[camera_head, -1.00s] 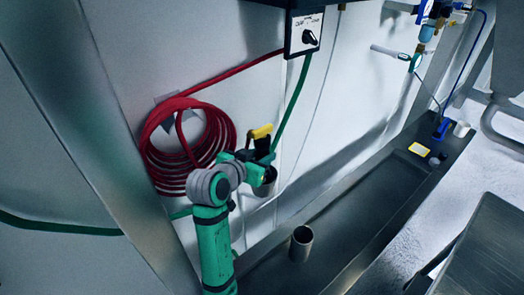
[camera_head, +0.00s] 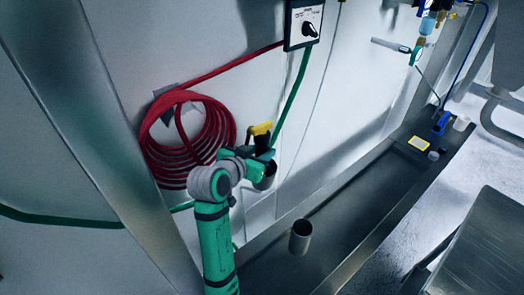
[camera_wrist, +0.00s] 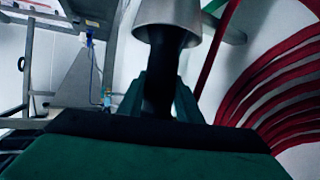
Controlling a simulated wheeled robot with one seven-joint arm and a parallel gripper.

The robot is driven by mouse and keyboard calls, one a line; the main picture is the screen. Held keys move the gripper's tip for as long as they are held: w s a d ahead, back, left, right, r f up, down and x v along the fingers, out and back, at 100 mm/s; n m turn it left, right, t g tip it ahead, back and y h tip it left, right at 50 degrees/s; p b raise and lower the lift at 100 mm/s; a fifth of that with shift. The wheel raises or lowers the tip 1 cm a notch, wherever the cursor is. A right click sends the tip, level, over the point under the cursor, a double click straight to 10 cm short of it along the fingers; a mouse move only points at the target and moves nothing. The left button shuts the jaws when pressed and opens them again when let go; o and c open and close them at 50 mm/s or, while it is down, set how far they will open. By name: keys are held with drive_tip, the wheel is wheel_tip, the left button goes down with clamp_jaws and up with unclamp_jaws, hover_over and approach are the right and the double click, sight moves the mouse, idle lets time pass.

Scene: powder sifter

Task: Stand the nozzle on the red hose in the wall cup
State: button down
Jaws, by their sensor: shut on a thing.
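The nozzle (camera_head: 262,138), black with a yellow top, is held in my gripper (camera_head: 252,156) near the wall. My gripper is shut on it. The red hose (camera_head: 200,140) hangs coiled on the wall left of the gripper and also shows in the wrist view (camera_wrist: 275,80).
A metal table (camera_head: 480,245) is at the right.

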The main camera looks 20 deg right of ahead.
drive_tip(key=shift+f, duration=0.4)
idle(0.3)
drive_tip(key=c, duration=1.2)
unclamp_jaws()
drive_tip(key=shift+f, duration=0.1)
drive_tip(key=v, duration=1.1)
drive_tip(key=shift+w+f, duration=0.1)
